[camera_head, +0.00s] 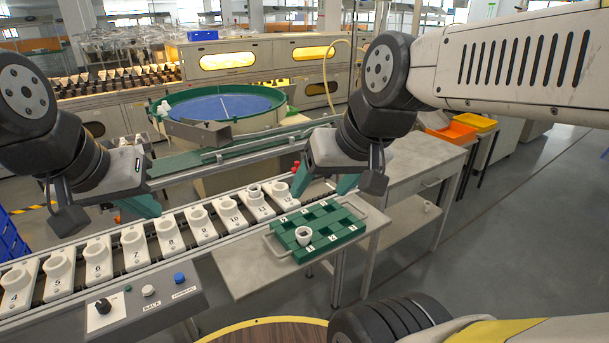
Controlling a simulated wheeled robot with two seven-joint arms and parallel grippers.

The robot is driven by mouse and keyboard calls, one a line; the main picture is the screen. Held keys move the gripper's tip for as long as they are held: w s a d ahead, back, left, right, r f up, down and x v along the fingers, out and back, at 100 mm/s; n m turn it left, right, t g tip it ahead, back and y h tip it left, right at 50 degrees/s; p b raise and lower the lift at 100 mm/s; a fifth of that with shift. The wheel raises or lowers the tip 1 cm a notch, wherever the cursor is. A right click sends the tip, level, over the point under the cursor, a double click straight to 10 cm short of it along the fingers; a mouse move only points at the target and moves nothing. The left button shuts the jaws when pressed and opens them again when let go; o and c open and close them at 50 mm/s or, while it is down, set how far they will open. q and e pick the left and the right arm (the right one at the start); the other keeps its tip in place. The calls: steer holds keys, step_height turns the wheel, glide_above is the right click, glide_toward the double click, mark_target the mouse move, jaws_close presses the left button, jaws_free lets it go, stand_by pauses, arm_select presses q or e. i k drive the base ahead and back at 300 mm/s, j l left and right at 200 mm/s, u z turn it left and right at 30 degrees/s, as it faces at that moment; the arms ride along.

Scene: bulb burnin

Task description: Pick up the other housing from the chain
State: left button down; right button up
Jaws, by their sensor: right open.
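The chain (172,262) runs diagonally across the left and middle, with white numbered carriers that each hold up a round white cup shape. Carrier 11 (262,212) and the carrier just beyond it (284,204) stand near its far end. I cannot clearly tell a loose housing from the carriers' own round seats. One white housing (304,236) sits in the green tray (338,243), near its front left. My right gripper (324,184) is open above the chain's far end and the tray's back edge. My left gripper (106,211) looks open and empty above the carriers around 6 to 8.
A grey control panel (140,310) with a black knob and buttons stands in front of the chain. A blue round table with a green rim (215,107) stands behind. A grey side table (405,170) is right of the tray. A round brown-topped surface (270,333) is at the bottom.

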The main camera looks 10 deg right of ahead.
mark_target(254, 189)
steer(key=i+l+u, duration=0.25)
steer(key=u, duration=0.15)
steer(key=i+l+u, duration=0.15)
steer(key=l+u, duration=0.2)
steer(key=i+l+u, duration=0.15)
steer(key=l+u, duration=0.25)
steer(key=j, duration=0.1)
